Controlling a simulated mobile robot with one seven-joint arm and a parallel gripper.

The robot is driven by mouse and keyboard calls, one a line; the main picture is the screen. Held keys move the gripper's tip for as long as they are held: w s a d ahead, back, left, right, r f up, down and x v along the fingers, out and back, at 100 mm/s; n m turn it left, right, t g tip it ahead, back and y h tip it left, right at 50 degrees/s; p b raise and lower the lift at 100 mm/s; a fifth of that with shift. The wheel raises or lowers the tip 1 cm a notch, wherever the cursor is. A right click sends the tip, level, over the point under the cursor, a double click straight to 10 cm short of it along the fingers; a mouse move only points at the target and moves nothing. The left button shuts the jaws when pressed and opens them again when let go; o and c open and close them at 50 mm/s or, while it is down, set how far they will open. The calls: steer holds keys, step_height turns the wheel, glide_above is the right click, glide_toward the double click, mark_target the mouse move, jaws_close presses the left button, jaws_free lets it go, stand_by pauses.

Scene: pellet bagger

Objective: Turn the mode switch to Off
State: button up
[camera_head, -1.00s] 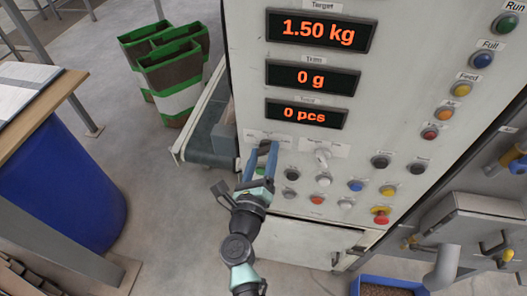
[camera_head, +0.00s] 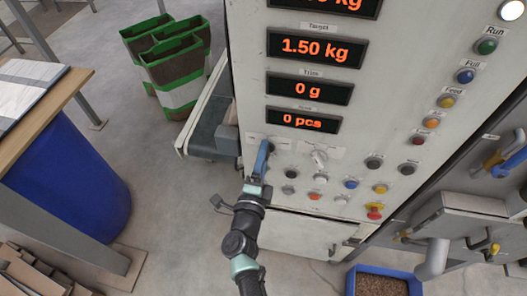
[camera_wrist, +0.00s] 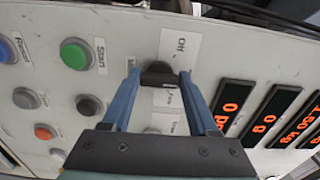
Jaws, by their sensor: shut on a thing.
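The mode switch (camera_wrist: 158,75) is a dark knob on the pale control panel (camera_wrist: 135,32), between my two blue fingertips in the wrist view. My gripper (camera_wrist: 158,80) is shut on it, with one finger on each side. In the head view, my gripper (camera_head: 262,150) reaches the panel's lower left and hides most of the switch. The exact pointing direction of the knob is hard to tell.
A white selector knob (camera_head: 319,159) sits right of my gripper. Displays (camera_head: 305,120) are above. A conveyor (camera_head: 208,125) lies left of the panel, and a blue barrel (camera_head: 65,180) stands further left.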

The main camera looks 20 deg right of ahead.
steer(key=n+p, duration=0.2)
steer(key=n, duration=0.3)
steer(key=n+p, duration=0.2)
steer(key=n, duration=0.4)
steer(key=shift+s+d+f+n, duration=0.1)
steer(key=shift+f+n, duration=0.05)
steer(key=shift+n, duration=0.15)
stand_by(0.4)
steer(key=o, duration=1.4)
steer(key=v, duration=1.3)
